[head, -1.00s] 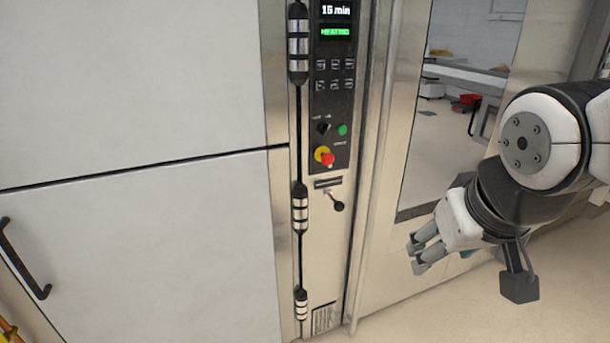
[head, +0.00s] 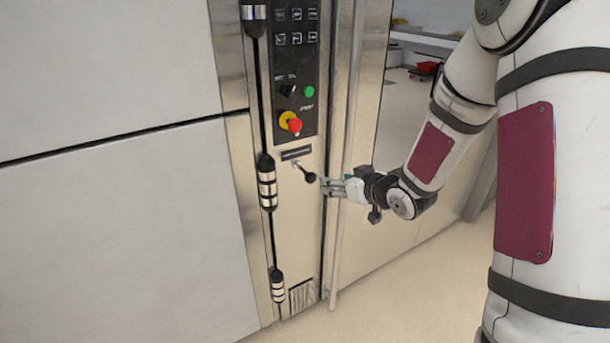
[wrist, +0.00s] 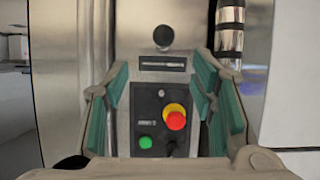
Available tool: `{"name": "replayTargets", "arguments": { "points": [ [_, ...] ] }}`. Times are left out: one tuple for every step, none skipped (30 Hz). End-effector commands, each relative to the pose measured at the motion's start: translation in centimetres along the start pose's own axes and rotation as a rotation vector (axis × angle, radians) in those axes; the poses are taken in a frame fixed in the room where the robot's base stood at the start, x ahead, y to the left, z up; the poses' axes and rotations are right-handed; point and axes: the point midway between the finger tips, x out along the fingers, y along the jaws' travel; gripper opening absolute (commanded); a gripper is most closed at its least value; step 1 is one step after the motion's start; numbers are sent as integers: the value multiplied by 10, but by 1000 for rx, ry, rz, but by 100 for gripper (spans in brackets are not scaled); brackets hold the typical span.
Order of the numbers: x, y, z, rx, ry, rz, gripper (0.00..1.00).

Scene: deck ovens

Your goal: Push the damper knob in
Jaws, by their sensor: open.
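The damper knob (head: 310,177) is a black ball on a thin rod. It sticks out of the steel panel just below a dark slot plate (head: 296,153). In the wrist view the black knob (wrist: 163,36) is near the top centre, beyond the fingertips and above the slot plate as pictured there. My gripper (head: 325,187) is close to the right of the knob in the head view. In the wrist view its two green-padded fingers (wrist: 160,105) are spread, with nothing between them. Whether a fingertip touches the knob cannot be told.
The black control panel (head: 296,75) is above the knob, with a red stop button (head: 294,125) on a yellow base and a green button (head: 309,91). A vertical hinge rod (head: 266,182) is on the left. A steel post (head: 340,225) stands on the right.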

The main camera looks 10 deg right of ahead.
Motion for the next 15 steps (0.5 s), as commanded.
{"name": "replayTargets", "arguments": {
  "points": [
    [5,0,5,10,14,-12,51],
    [6,-1,6,13,23,-18,51],
    [8,-1,7,16,31,-24,51],
    [9,-2,7,17,36,-28,51],
    [10,-2,7,18,39,-30,51],
    [13,-2,7,19,42,-32,51],
    [15,-3,7,19,42,-32,51],
    [18,-3,7,18,42,-33,51],
    [22,-3,6,18,42,-33,51],
    [26,-3,6,18,42,-32,51],
    [31,-4,6,18,41,-32,51],
    [38,-4,6,18,40,-33,51],
    [44,-4,6,17,41,-33,51],
    [50,-5,6,17,41,-33,51],
    [58,-5,6,18,41,-33,51]
  ]
}}
